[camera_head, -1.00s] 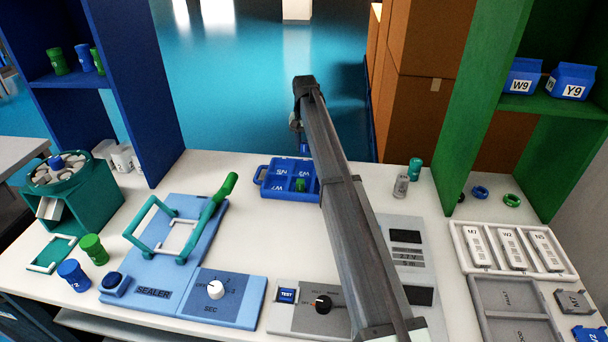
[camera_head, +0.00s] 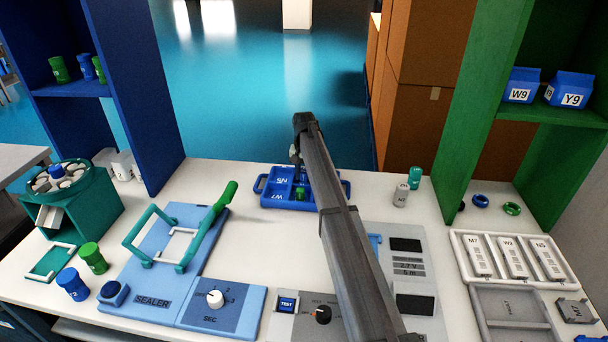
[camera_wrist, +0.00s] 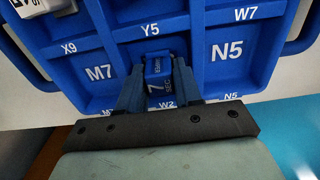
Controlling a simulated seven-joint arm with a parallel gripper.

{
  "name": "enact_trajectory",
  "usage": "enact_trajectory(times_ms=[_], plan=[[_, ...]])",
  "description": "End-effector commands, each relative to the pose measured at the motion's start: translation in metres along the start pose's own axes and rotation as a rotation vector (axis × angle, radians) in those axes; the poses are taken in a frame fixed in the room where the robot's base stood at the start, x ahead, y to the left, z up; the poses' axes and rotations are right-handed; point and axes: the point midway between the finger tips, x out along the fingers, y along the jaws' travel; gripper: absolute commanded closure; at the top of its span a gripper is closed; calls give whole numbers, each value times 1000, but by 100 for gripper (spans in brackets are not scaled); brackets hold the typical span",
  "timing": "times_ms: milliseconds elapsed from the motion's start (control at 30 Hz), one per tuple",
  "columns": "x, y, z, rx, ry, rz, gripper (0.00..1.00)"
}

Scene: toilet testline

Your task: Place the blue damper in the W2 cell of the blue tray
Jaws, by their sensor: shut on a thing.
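The blue tray (camera_head: 322,204) stands on the table beyond the sealer; in the wrist view its wall (camera_wrist: 195,20) and the cells labelled X9, Y5, W7, M7, N5 and W2 show. My gripper (camera_wrist: 160,80) is shut on the blue damper (camera_wrist: 158,66), which carries a "7 SEC" marking. It holds the damper over the middle near cell, with the W2 label just below it in the picture. I cannot tell whether the damper touches the cell floor. In the head view my gripper (camera_head: 297,162) is at the tray's far side and the damper is not clearly seen.
A green piece (camera_head: 300,194) sits in the tray. A pale labelled piece (camera_wrist: 38,8) shows at the wrist view's upper left. The sealer (camera_head: 180,240) with its raised handle stands left of the tray, and two small cylinders (camera_head: 402,194) stand right. The M7 and N5 cells look empty.

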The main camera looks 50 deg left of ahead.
Motion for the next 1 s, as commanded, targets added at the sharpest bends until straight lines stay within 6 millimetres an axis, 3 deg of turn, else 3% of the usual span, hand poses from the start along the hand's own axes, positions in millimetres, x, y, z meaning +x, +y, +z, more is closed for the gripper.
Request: enact_trajectory(times_ms=[433, 467, 567, 867, 1000], plan=[[7, 0, 0, 0, 0, 0, 96], [7, 0, 0, 0, 0, 0, 64], [7, 0, 0, 0, 0, 0, 56], [4, 0, 0, 0, 0, 0, 56], [-9, 0, 0, 0, 2, -1, 56]])
